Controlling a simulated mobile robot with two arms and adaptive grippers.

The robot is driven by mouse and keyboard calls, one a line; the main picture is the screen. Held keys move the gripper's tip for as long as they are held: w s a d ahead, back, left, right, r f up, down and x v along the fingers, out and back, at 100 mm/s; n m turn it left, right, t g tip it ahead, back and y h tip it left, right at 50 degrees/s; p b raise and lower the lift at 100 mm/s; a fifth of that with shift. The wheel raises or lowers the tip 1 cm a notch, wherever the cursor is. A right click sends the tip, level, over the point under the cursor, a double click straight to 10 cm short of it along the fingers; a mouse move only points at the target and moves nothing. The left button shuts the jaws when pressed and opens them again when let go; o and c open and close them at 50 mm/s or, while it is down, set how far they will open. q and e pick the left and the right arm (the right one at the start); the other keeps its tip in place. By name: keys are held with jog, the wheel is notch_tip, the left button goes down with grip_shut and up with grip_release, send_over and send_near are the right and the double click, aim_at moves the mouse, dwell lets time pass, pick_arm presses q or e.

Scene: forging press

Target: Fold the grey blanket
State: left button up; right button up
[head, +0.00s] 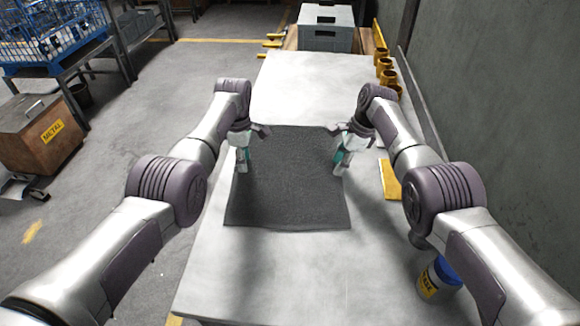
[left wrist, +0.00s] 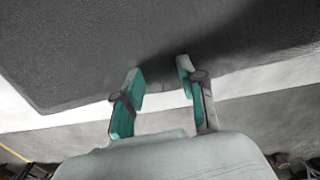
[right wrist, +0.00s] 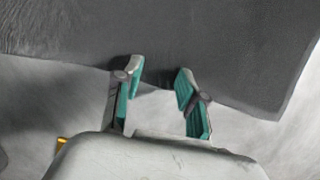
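The grey blanket (head: 290,190) lies flat and spread out on the pale table in the head view. It also fills the upper part of the left wrist view (left wrist: 120,45) and the right wrist view (right wrist: 70,30). My left gripper (head: 243,168) is at the blanket's left edge, its fingers apart with nothing between them in the left wrist view (left wrist: 160,80). My right gripper (head: 340,167) is at the blanket's right edge, also with fingers apart in the right wrist view (right wrist: 158,75). Both sets of fingertips overlap the blanket's edge; I cannot tell whether they touch it.
The pale table (head: 270,275) is clear in front of and behind the blanket. A grey crate (head: 326,38) stands at the far end. Yellow parts (head: 384,65) and a yellow plate (head: 390,180) are along the right side. A blue-lidded container (head: 438,278) is at lower right.

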pick_arm(q)
jog(key=shift+s+f, duration=0.1)
jog(key=shift+f, duration=0.1)
grip_shut()
pick_arm(e)
jog(key=shift+s+f, duration=0.15)
jog(key=shift+f, duration=0.05)
grip_shut()
jog(key=shift+r, duration=0.1)
